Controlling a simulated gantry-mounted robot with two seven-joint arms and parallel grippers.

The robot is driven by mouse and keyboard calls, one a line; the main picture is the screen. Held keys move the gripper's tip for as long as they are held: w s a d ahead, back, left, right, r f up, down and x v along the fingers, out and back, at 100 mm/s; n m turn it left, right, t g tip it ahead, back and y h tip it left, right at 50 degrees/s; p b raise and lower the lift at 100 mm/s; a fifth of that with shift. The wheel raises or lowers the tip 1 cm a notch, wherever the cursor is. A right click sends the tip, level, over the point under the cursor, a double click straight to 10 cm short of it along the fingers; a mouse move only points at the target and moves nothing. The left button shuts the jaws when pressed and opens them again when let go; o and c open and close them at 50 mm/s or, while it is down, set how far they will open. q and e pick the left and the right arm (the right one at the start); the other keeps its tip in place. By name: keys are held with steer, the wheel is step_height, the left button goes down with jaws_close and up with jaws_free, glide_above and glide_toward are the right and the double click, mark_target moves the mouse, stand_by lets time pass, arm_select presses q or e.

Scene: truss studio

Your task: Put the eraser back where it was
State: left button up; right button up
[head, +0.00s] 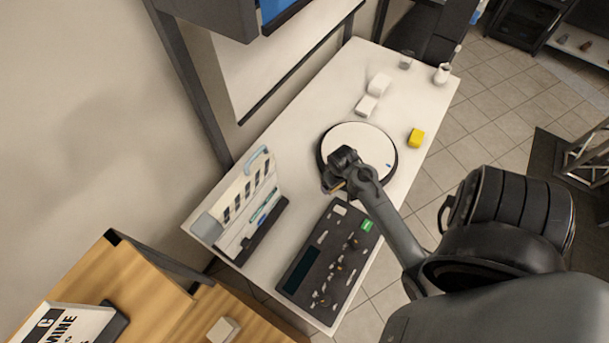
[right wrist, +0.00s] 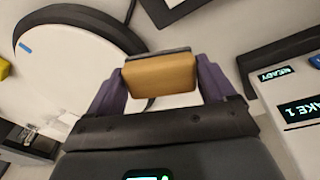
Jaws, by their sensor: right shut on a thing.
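The eraser (right wrist: 160,75), a tan block with a dark grey layer along one side, is between the purple-grey fingers of my right gripper (right wrist: 160,83). The fingers are shut on it from both sides. In the head view my right gripper (head: 338,183) is over the near-left part of a round white disc (head: 362,140) with a black rim and a small blue mark. Only a small tan edge of the eraser shows there, and the arm hides the rest. The disc also shows in the right wrist view (right wrist: 65,70). My left gripper is not in view.
On the white table (head: 300,130) are a black control console (head: 328,260), a panel with dark slots (head: 245,210), a yellow block (head: 417,138), two white blocks (head: 366,105) (head: 378,85) and a small white jug (head: 442,74). A wooden surface (head: 140,275) adjoins at lower left.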

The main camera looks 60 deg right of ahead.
mark_target(334, 191)
steer(key=a, duration=0.2)
steer(key=s+a+y, duration=0.1)
steer(key=shift+f+g, duration=0.3)
steer(key=shift+w+d, duration=0.15)
steer(key=shift+y, duration=0.3)
steer(key=w+f, duration=0.2)
steer(key=w, duration=0.1)
steer(key=w+d+f, duration=0.1)
steer(key=w+f, duration=0.1)
steer(key=w, duration=0.2)
steer(key=w+f+b, duration=0.1)
steer(key=w+f, duration=0.1)
steer(key=w, duration=0.2)
steer(key=shift+w+d+f, duration=0.2)
steer(key=shift+d+f, duration=0.05)
steer(key=shift+f, duration=0.15)
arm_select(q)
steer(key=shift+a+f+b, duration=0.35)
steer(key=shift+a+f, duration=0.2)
arm_select(e)
steer(key=shift+f, duration=2.05)
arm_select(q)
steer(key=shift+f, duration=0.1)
arm_select(e)
steer(key=shift+f, duration=0.15)
steer(key=o, duration=0.8)
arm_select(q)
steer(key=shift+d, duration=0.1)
